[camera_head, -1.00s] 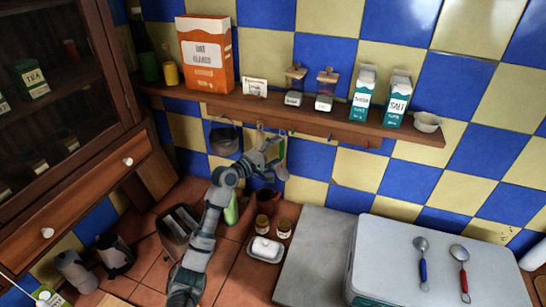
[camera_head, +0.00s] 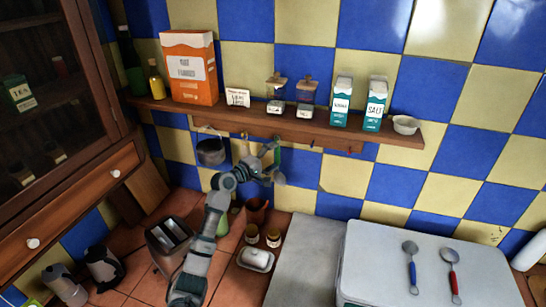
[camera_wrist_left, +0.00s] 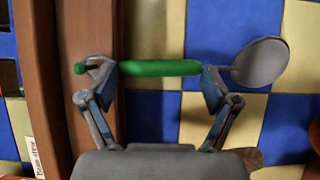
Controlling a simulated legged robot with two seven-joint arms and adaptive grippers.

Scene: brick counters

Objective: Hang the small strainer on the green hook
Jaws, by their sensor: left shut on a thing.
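The small strainer shows in the wrist view with a green handle (camera_wrist_left: 160,68) and a round grey bowl (camera_wrist_left: 261,62). My left gripper (camera_wrist_left: 155,78) is shut on its handle, with the fingers near the two ends. A green knob (camera_wrist_left: 79,69), seemingly the green hook, and a grey loop show at the handle's end by the wooden rail. I cannot tell if the loop is around the hook. In the head view, my left gripper (camera_head: 266,170) holds the strainer (camera_head: 279,179) upright just below the shelf, bowl down. My right gripper is out of view.
A dark pot (camera_head: 211,152) hangs to the left under the wooden shelf (camera_head: 350,133). Cartons and jars stand on the shelf. Below are a toaster (camera_head: 168,236), small jars (camera_head: 273,237) and a butter dish (camera_head: 256,259). A white box (camera_head: 430,270) with two spoons stands at right.

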